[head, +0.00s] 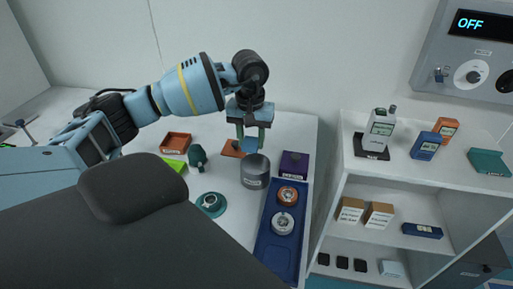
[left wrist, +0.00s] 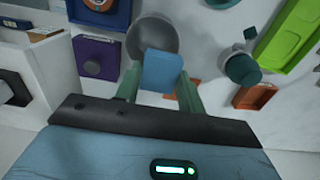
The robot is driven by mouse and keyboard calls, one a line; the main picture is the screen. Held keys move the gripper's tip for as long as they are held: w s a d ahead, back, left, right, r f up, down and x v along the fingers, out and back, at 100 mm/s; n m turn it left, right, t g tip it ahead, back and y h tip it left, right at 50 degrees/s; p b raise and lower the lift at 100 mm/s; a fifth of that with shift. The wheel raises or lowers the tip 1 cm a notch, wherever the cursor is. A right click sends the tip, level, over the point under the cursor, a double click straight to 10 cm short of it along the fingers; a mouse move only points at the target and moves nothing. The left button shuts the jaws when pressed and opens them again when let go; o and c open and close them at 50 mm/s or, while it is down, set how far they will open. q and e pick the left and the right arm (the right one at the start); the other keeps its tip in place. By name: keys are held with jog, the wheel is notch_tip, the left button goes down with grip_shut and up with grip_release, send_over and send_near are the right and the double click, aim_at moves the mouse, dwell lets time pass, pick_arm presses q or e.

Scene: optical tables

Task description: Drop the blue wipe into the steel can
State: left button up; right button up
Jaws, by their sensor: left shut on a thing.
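My left gripper (head: 252,135) is shut on the blue wipe (head: 250,145). In the left wrist view the wipe (left wrist: 162,69) is a flat blue square between the green fingers (left wrist: 159,92). The grey steel can (head: 255,173) stands upright on the white table, just below and in front of the wipe. In the left wrist view the can's open rim (left wrist: 135,24) shows beyond the wipe, which overlaps its near edge. I cannot tell whether wipe and can touch. My right gripper is not in view.
A purple box (head: 294,165) and a blue tray (head: 262,245) with round parts stand right of the can. A white shelf (head: 345,185) stands further right.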

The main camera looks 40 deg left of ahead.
pick_arm(q)
jog(key=o, duration=1)
jog(key=shift+c, duration=0.2)
jog(key=shift+r, duration=0.1)
notch_tip(320, 180, up, 8)
jog(key=shift+f+b, duration=0.15)
jog(key=shift+b, duration=0.15)
jog(key=shift+f, duration=0.1)
